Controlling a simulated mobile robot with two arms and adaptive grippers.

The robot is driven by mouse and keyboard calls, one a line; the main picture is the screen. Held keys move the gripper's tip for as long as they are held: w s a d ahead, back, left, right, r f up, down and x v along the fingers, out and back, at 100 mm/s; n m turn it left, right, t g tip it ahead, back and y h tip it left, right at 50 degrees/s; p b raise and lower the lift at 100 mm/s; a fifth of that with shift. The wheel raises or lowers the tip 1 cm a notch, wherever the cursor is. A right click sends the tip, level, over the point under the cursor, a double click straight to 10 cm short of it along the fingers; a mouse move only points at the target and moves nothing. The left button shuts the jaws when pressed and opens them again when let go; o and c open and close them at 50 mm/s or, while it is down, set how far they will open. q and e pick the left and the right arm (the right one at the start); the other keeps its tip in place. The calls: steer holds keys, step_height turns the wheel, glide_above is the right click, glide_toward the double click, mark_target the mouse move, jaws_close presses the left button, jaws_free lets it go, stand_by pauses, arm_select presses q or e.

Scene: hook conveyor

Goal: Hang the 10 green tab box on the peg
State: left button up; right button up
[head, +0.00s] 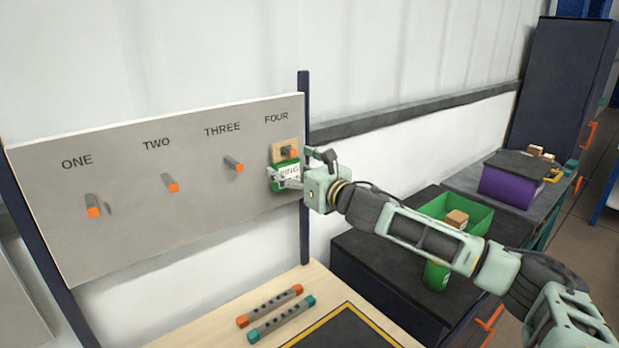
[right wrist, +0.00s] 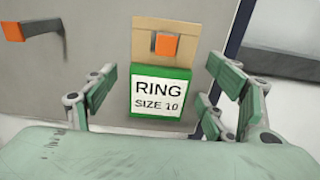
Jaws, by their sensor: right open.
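The green tab box (head: 287,174) hangs at the peg marked FOUR. Its tan tab (head: 277,155) is around the orange-tipped peg (head: 293,153). In the right wrist view the box (right wrist: 161,97) reads "RING SIZE 10", and the orange peg tip (right wrist: 165,46) shows in front of the tan tab (right wrist: 143,43). My right gripper (head: 287,181) is at the box. In the right wrist view its fingers (right wrist: 160,88) are open, one on each side of the box and apart from it. My left gripper is not in view.
Pegs ONE (head: 93,211), TWO (head: 172,187) and THREE (head: 238,167) on the grey board (head: 130,225) are empty. A green bin (head: 480,217) and a purple box (head: 508,187) stand at the right. Two bars with holes (head: 270,305) lie on the table below.

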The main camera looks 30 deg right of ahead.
steer(key=s+d, duration=0.1)
steer(key=s, duration=0.7)
steer(key=shift+s, duration=0.4)
steer(key=shift+d, duration=0.1)
